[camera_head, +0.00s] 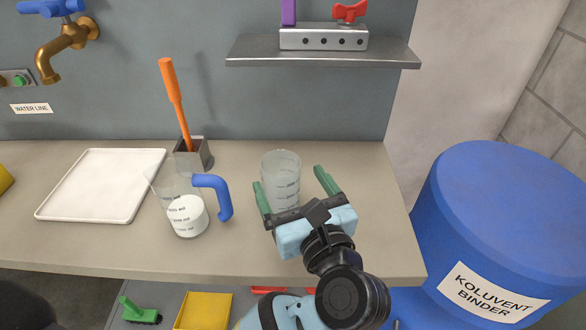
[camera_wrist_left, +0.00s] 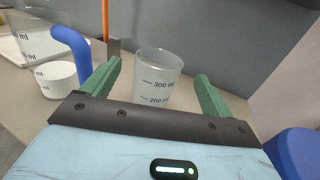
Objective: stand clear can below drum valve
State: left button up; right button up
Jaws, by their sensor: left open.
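A clear can (camera_head: 281,170) with dark volume marks stands upright and looks empty on the bench, near its right end. My left gripper (camera_head: 294,190) is open, its green fingers apart to either side of the can as seen from the head. In the left wrist view the can (camera_wrist_left: 157,70) shows between the two fingers (camera_wrist_left: 157,88), with gaps on both sides. The blue drum (camera_head: 515,205), labelled KOLUVENT BINDER, stands right of the bench. Its valve cannot be made out. My right gripper is not in view.
A clear jug (camera_head: 187,215) with a blue handle and white contents stands left of the can. Behind it, a grey holder (camera_head: 195,155) carries an orange-handled tool (camera_head: 173,95). A white tray (camera_head: 100,185) lies further left. A metal shelf (camera_head: 322,60) overhangs the back.

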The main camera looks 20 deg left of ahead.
aim_at(287, 175)
pick_arm(q)
jog(key=shift+w, duration=0.2)
jog(key=shift+s+r, duration=0.15)
jog(key=shift+s, duration=0.05)
jog(key=shift+w+a, duration=0.1)
jog(key=shift+a, duration=0.1)
jog(key=shift+x, duration=1.1)
jog(key=shift+w+a+p, duration=0.15)
jog(key=shift+w+p, duration=0.1)
jog(key=shift+p, duration=0.05)
jog(key=x, duration=0.3)
jog(key=shift+w+a+p, duration=0.15)
jog(key=shift+w+p, duration=0.15)
jog(key=shift+p, duration=0.1)
jog(key=shift+w+a, duration=0.3)
jog(key=shift+w, duration=0.05)
jog(key=shift+c, duration=0.5)
